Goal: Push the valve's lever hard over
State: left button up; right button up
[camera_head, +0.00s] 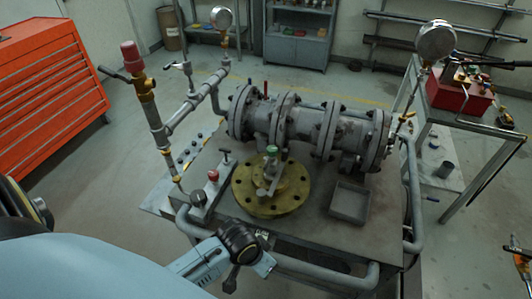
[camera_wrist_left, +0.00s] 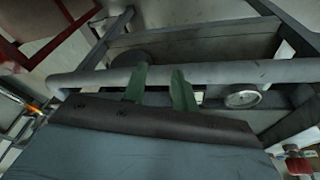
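A grey flanged pipe valve (camera_head: 305,125) lies across the steel bench. In front of it a round brass flange (camera_head: 285,202) carries a grey stem with a green top (camera_head: 272,152). A brass fitting with a red cap (camera_head: 131,57) and a dark side lever (camera_head: 113,74) stands at the upper left. I cannot tell which part is the task's lever. My left arm reaches in from the lower left to the bench's front; its fingertips are unclear there. In the left wrist view my left gripper (camera_wrist_left: 160,78) has two green fingers apart, with nothing between them, near a grey rail (camera_wrist_left: 220,72). My right gripper is not in view.
A grey pipe rail (camera_head: 320,275) runs along the bench's front edge. A small open tray (camera_head: 350,203) and a red knob (camera_head: 213,176) sit on the bench. A gauge (camera_head: 436,40) rises at the right. An orange drawer cabinet (camera_head: 50,90) stands at the left.

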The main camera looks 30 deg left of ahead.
pick_arm(q)
jog(key=w+d+r+p, duration=0.2)
jog(key=w+r, duration=0.5)
jog(key=r, duration=0.3)
notch_tip(320, 180, up, 20)
jog(key=n+g+y+p, duration=0.1)
jog(key=n+g, duration=0.2)
send_over(266, 165)
notch_tip(266, 165, down, 13)
jog(key=shift+c, duration=0.5)
grip_shut()
